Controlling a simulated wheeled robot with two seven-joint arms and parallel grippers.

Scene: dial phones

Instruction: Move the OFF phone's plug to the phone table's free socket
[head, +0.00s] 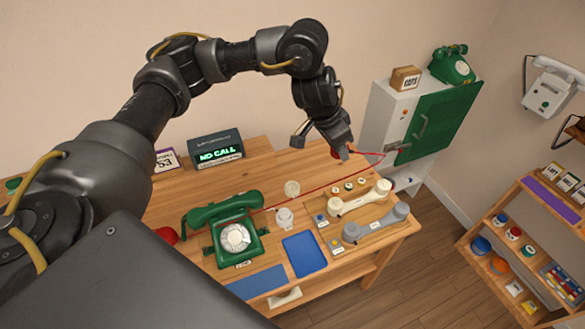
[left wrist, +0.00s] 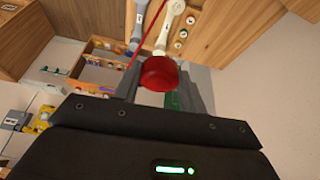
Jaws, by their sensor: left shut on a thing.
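My left gripper (head: 343,153) is raised above the right back part of the wooden phone table (head: 185,203). It is shut on a red round plug (left wrist: 159,74), which sits between the fingers in the left wrist view. A red cord (head: 300,201) runs from it, bends near the cabinet and comes back over the table towards the green dial phone (head: 236,238). A small label at this phone's front is too small to read. A row of small round fittings (head: 349,187) lies behind the cream handset; whether these are sockets I cannot tell. My right gripper is out of view.
A "NO CALL" display (head: 217,150) stands at the table's back. A cream handset (head: 360,198), a grey handset (head: 376,222) and a blue tray (head: 304,254) are on the table. A white cabinet with a green door (head: 430,122) stands behind right, a shelf (head: 535,205) at far right.

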